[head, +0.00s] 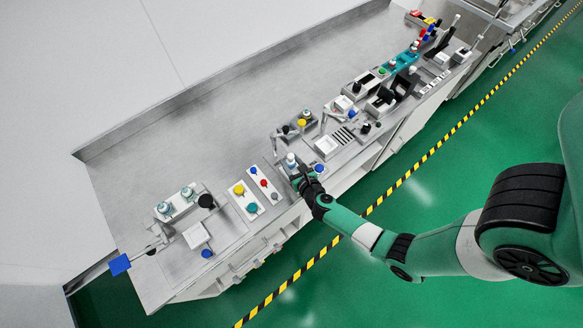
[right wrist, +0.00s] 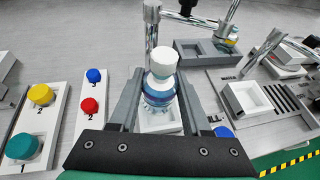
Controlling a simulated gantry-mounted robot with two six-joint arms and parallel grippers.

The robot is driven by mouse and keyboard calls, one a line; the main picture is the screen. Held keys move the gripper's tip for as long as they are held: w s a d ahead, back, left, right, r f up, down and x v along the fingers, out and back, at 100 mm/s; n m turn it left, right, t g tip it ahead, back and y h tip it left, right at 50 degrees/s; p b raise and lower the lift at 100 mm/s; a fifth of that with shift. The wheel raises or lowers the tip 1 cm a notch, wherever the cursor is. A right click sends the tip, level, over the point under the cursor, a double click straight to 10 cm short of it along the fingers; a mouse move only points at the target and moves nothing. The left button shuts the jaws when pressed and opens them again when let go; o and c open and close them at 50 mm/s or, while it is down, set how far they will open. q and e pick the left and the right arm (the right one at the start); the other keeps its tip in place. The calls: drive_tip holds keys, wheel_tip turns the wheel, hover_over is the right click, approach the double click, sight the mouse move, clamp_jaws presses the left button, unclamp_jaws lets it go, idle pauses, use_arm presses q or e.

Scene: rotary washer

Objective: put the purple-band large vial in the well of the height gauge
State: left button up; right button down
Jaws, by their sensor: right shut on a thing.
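A white-capped vial (right wrist: 160,82) with a blue to purplish band stands upright between the fingers of my right gripper (right wrist: 160,95) in the right wrist view. The gripper is shut on it. In the head view the vial (head: 291,160) shows at the tip of my right gripper (head: 297,176), over the front part of the bench. Below the vial is a pale square block (right wrist: 163,122) in a grey station with a chrome post (right wrist: 151,28) behind. I cannot tell whether this is the height gauge or whether the vial's bottom touches it; its well is hidden. My left gripper is not in view.
Left of the gripper is a white panel with blue (right wrist: 93,75) and red (right wrist: 89,105) knobs, beside another with yellow (right wrist: 41,94) and teal (right wrist: 22,146) ones. A blue button (right wrist: 223,132) is close right. A white tray (right wrist: 247,98) and chrome posts stand further right.

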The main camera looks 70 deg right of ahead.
sight(294, 170)
drive_tip(key=f+b, duration=0.1)
drive_tip(key=f, duration=0.1)
drive_tip(key=f+b, duration=0.2)
drive_tip(key=shift+d, duration=0.4)
drive_tip(key=shift+r, duration=0.1)
drive_tip(key=shift+f, duration=0.2)
drive_tip(key=shift+c, duration=1.8)
unclamp_jaws()
drive_tip(key=shift+r, duration=0.1)
